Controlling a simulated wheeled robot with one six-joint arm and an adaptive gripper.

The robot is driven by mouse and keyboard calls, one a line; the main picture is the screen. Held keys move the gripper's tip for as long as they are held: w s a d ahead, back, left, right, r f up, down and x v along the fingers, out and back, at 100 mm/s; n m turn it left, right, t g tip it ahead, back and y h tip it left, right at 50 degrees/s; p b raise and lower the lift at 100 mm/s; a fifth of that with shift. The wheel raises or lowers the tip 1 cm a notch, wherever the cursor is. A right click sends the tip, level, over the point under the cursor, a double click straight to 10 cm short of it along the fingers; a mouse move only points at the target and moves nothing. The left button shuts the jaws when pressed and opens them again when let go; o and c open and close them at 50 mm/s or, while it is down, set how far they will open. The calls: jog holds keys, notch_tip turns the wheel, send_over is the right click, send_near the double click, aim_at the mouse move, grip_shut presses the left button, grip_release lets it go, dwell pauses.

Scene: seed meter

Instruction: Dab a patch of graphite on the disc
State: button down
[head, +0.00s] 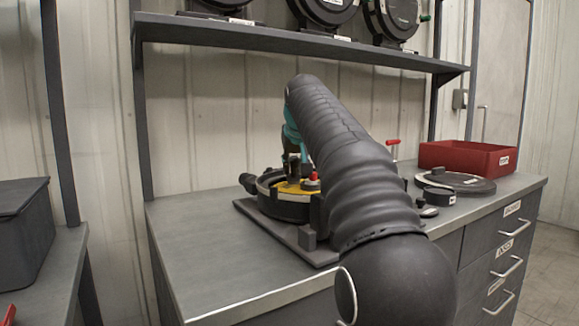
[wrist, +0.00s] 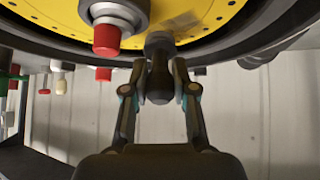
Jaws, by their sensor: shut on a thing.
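The yellow disc (head: 285,188) sits in a round dark housing on the bench. In the wrist view the disc (wrist: 225,22) fills the top, with small holes and a red-tipped grey fitting (wrist: 107,35) over it. My gripper (wrist: 161,88) is shut on a dark, bulb-ended dabber (wrist: 158,78). The dabber's wider end is at the disc's edge region; I cannot tell if it touches. A faint greyish patch shows on the disc beside the dabber; I cannot tell if it is graphite. In the head view my gripper (head: 291,170) is over the disc, partly hidden by my arm.
The housing stands on a grey base plate (head: 290,232). To the right are a red tray (head: 465,158), a dark round lid (head: 455,182) and small dark items. A shelf (head: 290,43) with round units hangs above. The bench's left front is clear.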

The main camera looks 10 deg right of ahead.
jog(key=shift+w+d, duration=0.55)
jog(key=shift+d, duration=0.25)
jog(key=shift+w+d, duration=0.55)
jog(key=shift+d, duration=0.25)
jog(key=shift+a, duration=0.1)
jog(key=shift+s+a+f+b, duration=0.1)
jog(key=shift+s+a+b, duration=0.2)
jog(key=shift+s+a, duration=0.45)
jog(key=shift+s+a+f+b, duration=0.1)
jog(key=shift+s+a+b, duration=0.3)
jog(key=shift+a, duration=0.55)
jog(key=shift+s+a+r, duration=0.1)
jog(key=shift+s+a, duration=0.75)
jog(key=shift+a, duration=0.25)
jog(key=shift+s+a+r, duration=0.1)
jog(key=shift+s+a, duration=0.7)
jog(key=shift+a, duration=0.3)
jog(key=shift+w+d, duration=0.1)
jog(key=shift+w+d+f+p, duration=0.1)
jog(key=shift+w+d+p, duration=0.3)
jog(key=shift+d, duration=0.25)
jog(key=shift+w+d+p, duration=0.3)
jog(key=shift+w+d, duration=0.2)
jog(key=shift+d, duration=0.15)
jog(key=shift+w+d, duration=0.6)
jog(key=shift+d, duration=0.25)
jog(key=shift+w+d, duration=0.6)
jog(key=shift+d, duration=0.3)
jog(key=shift+w+d, duration=0.6)
jog(key=shift+d, duration=0.25)
